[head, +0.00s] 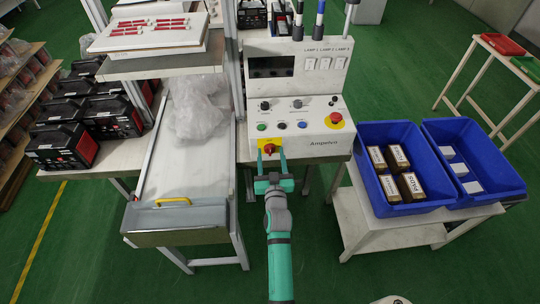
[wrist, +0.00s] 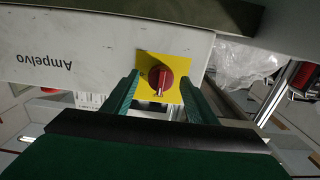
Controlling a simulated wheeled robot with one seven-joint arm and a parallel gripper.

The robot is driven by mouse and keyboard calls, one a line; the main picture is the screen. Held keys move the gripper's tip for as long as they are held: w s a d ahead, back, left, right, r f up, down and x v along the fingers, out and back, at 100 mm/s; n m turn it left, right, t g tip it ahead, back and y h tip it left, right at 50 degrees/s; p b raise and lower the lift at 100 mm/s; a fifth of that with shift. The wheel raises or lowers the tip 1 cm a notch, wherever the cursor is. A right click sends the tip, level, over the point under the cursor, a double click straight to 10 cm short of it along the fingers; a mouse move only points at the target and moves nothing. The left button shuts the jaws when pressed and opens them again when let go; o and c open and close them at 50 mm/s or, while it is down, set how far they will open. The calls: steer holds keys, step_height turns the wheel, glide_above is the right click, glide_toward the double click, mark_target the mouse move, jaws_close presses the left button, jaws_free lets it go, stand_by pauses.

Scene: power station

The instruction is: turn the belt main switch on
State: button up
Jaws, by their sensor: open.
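The belt main switch (head: 270,149) is a red rotary knob on a yellow plate, low on the left of the white control panel's front. It also shows in the wrist view (wrist: 160,78), with a pale pointer mark on the knob. My gripper (head: 272,158) is open in front of the switch. In the wrist view its two green fingers (wrist: 160,98) stand on either side of the knob and yellow plate, with clear space between them. I cannot tell whether the fingertips reach the panel.
The control panel (head: 305,118) carries several small buttons and a red emergency knob (head: 334,119) on yellow. A conveyor belt (head: 189,150) with a yellow handle (head: 173,201) lies left. Blue bins (head: 398,195) stand on a white table at right. Green floor is open in front.

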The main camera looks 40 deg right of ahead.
steer(key=shift+w, duration=0.1)
steer(key=c, duration=1.1)
steer(key=shift+o, duration=0.2)
